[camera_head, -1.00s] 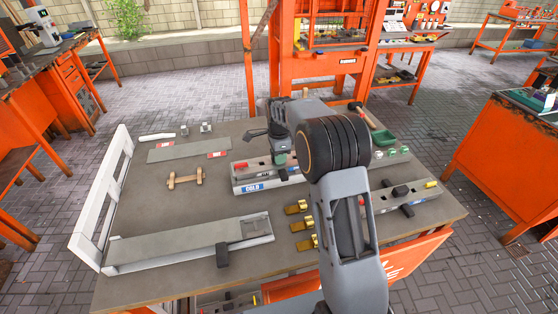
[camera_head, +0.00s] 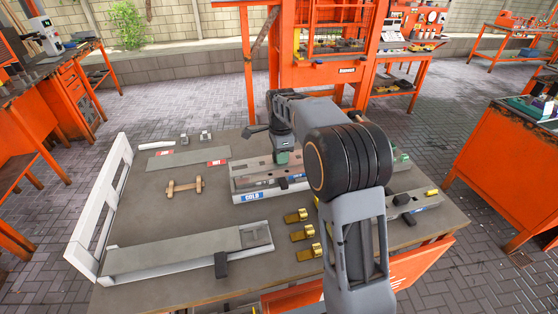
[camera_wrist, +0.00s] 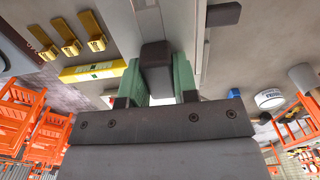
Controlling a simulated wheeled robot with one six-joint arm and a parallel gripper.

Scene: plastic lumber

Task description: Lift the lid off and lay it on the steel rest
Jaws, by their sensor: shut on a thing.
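In the wrist view my gripper (camera_wrist: 158,88) has its green fingers closed on both sides of a dark block-shaped knob (camera_wrist: 155,55) on a grey lid (camera_wrist: 120,20). In the head view my gripper (camera_head: 283,158) is above the long mould marked COLD (camera_head: 252,197), near the table's middle. I cannot tell whether the lid touches the mould. A flat grey plate with red labels (camera_head: 188,157), possibly the steel rest, lies bare behind and to the left.
A long grey bar on a white frame (camera_head: 170,250) lies front left. Several brass clamps (camera_head: 302,233) stand right of it. A wooden piece (camera_head: 185,186) lies mid-left. A white rack (camera_head: 105,215) edges the left side. Another mould (camera_head: 412,202) is partly hidden by my arm.

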